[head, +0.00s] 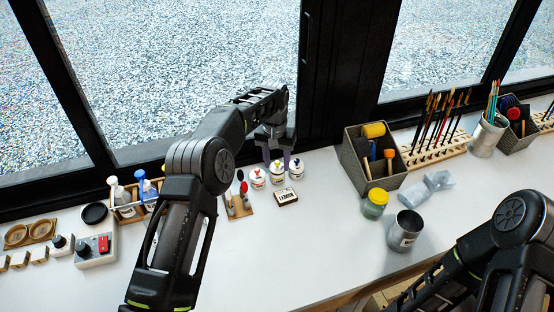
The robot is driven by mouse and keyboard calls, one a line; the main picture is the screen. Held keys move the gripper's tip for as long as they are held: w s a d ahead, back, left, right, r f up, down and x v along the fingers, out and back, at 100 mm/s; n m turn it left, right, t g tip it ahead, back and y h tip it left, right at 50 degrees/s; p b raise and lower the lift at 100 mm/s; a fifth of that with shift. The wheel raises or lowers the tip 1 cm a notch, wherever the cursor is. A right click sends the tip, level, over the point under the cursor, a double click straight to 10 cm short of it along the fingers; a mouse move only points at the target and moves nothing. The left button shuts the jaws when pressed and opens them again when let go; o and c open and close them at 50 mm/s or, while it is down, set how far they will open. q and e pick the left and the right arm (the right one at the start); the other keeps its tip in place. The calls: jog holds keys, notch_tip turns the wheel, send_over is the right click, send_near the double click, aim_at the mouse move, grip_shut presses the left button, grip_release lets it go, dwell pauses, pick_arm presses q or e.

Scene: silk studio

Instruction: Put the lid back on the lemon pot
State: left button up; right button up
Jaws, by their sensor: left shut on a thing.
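My left gripper (279,155) reaches down at the back of the table, just above and behind a row of small white pots. Its fingers stand apart around something that the view barely shows. The middle pot (277,175) has a yellow spot at its top, close below the fingers; I take it as the lemon pot. I cannot tell whether the lid touches it. A small card reading LEMON (286,197) lies in front. My right arm is at the lower right; its gripper is out of view.
White pots stand left (258,180) and right (296,170) of the middle one. A small wooden stand (238,210) with dark and red tools is to the left. A yellow-topped jar (375,204), a metal can (404,232) and a grey bin (352,165) are to the right. The front table is clear.

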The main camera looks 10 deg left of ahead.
aim_at(276, 162)
pick_arm(q)
jog(key=shift+f+b, duration=0.4)
jog(key=shift+f, duration=0.05)
dwell(0.7)
jog(key=o, duration=1.4)
jog(key=shift+r, duration=0.1)
jog(key=shift+r, duration=0.3)
notch_tip(276, 162, up, 7)
jog(key=shift+s+a+b, duration=0.15)
jog(key=shift+b, duration=0.75)
